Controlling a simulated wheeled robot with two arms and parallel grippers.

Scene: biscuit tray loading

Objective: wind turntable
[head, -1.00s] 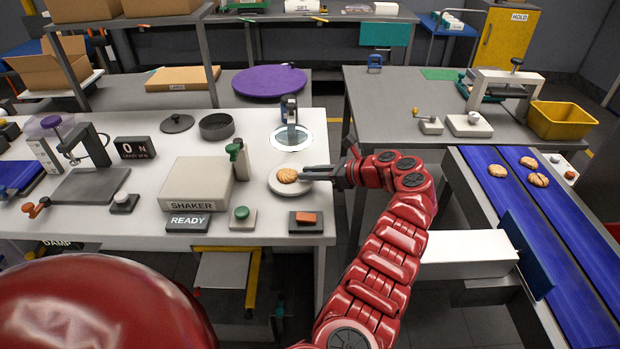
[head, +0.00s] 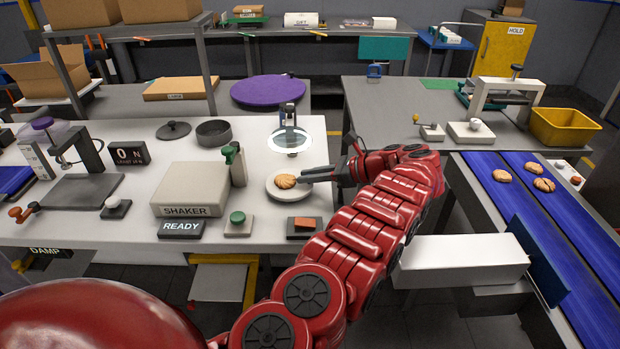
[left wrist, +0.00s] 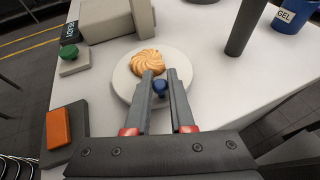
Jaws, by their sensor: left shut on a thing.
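The turntable, a small round white plate (head: 290,195), sits on the white bench with a golden swirled biscuit (head: 285,181) on it. In the left wrist view the plate (left wrist: 123,88) and biscuit (left wrist: 147,62) lie just beyond my fingers. My left gripper (head: 306,177) reaches over the plate's right side. In the left wrist view its fingers (left wrist: 164,90) are on either side of a small blue knob (left wrist: 160,88) at the plate's near side, and it is shut on it. The knob is hidden in the head view. My right gripper is not in view.
A ring-shaped magnifier (head: 290,140) stands just behind the plate. The shaker box (head: 190,188), green button (head: 238,218) and orange switch (head: 304,226) are to the left and front. A blue conveyor (head: 540,210) with several biscuits runs at the right.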

